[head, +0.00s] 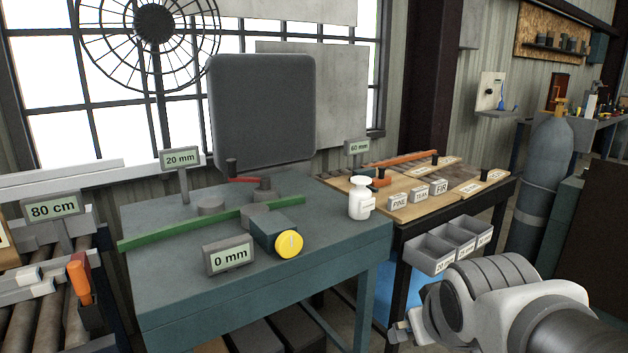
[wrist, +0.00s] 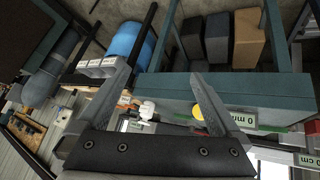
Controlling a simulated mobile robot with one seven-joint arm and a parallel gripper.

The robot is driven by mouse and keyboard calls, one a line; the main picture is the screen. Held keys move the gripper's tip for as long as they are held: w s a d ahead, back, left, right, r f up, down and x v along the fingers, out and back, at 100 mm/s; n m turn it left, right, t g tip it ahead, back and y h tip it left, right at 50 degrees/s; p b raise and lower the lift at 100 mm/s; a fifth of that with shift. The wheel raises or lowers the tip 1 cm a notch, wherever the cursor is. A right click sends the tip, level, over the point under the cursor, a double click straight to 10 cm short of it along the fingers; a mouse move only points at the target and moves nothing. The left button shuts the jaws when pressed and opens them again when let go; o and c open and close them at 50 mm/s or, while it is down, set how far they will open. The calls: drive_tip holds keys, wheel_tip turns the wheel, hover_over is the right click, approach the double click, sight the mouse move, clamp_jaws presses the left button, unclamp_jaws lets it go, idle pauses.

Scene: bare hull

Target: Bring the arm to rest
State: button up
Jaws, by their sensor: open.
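My arm (head: 505,310) reaches in from the lower right of the head view, in front of the benches. My gripper (head: 402,330) is at its left end, low and mostly hidden behind the wrist there. In the wrist view my gripper (wrist: 162,72) has two dark fingers spread wide apart, with nothing held between them. That view is tilted over. The teal bench (wrist: 165,88) lies beyond the fingers; I cannot tell the exact gap.
The teal bench (head: 300,265) carries a green bar (head: 185,235), a yellow dial (head: 289,244) and a white bottle (head: 361,200). Grey bins (head: 440,250) hang at the wooden bench's front, close to my arm. A tall grey cylinder (head: 543,170) stands right.

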drive_tip(key=s+a+m+g+y, duration=0.1)
drive_tip(key=s+a+m+g, duration=0.1)
drive_tip(key=s, duration=0.7)
wheel_tip(320, 180, up, 16)
drive_tip(key=p, duration=1.6)
drive_tip(key=shift+w, duration=0.25)
drive_tip(key=shift+d, duration=0.1)
